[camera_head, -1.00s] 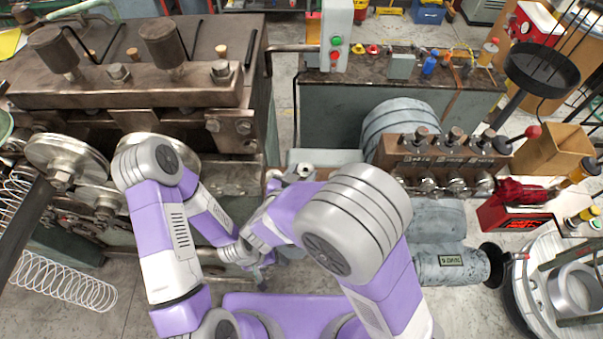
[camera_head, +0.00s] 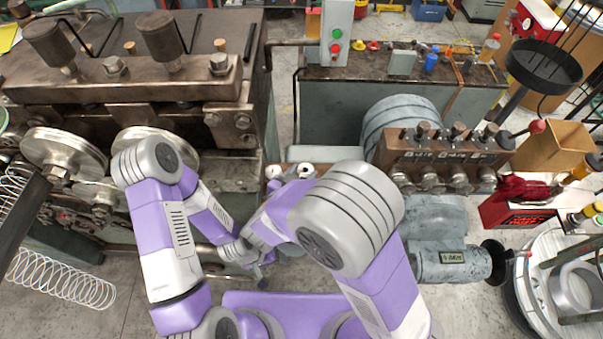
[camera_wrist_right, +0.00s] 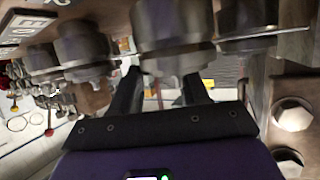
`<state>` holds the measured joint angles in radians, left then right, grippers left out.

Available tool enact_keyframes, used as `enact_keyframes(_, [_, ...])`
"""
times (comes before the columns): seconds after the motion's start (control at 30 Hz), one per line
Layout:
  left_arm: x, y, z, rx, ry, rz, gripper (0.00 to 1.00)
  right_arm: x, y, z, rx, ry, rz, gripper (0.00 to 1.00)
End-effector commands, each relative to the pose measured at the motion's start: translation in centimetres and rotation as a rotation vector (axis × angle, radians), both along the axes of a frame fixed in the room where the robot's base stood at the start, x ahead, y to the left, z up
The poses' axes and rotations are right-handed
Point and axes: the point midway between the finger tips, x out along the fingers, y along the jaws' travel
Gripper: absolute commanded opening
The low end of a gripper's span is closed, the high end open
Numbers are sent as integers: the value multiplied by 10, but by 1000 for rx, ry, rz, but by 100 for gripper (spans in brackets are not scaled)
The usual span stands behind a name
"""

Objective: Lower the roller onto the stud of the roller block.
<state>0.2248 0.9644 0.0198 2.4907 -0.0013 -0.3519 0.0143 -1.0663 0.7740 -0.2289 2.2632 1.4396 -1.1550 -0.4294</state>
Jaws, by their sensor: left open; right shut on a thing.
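My right gripper (camera_wrist_right: 163,88) shows in the right wrist view with its dark fingers reaching up to a grey metal roller (camera_wrist_right: 176,38), on which it is shut. The roller's lower rim overlaps the fingertips. In the head view my right arm hides that hand and the roller. Similar metal cylinders (camera_wrist_right: 82,50) stand close beside it in the wrist view. I cannot make out the block's stud or any gap above it. My left gripper (camera_head: 261,274) is low in the middle of the head view, small and partly hidden, open, in front of the coiling machine.
The coiling machine (camera_head: 130,82) with round metal wheels (camera_head: 62,155) fills the left. A brown rack (camera_head: 440,152) with several knobs stands right of centre. A grey motor (camera_head: 450,262) and a round white table (camera_head: 535,285) are at the right. A coiled spring (camera_head: 62,280) lies lower left.

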Motion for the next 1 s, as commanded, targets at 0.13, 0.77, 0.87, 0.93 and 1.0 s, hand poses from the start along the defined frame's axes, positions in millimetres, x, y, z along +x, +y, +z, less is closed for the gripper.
enact_keyframes(0.13, [0, 0, -3, 0, 0, 0, 70, 0, 0, -4, -1, -2, 0, 0])
enact_keyframes(0.77, [0, 0, -2, 0, 0, 0, 70, -1, -4, -5, -6, 2, -9, 75])
enact_keyframes(0.87, [0, 0, -2, 0, 0, 0, 70, -1, -4, -6, -6, 6, -10, 75])
enact_keyframes(0.93, [0, 0, -2, 0, 0, 0, 70, -4, -2, -4, -5, 4, -8, 75])
enact_keyframes(1.0, [0, 0, -1, 0, 0, 0, 70, -10, 1, -1, -5, 3, -5, 75])
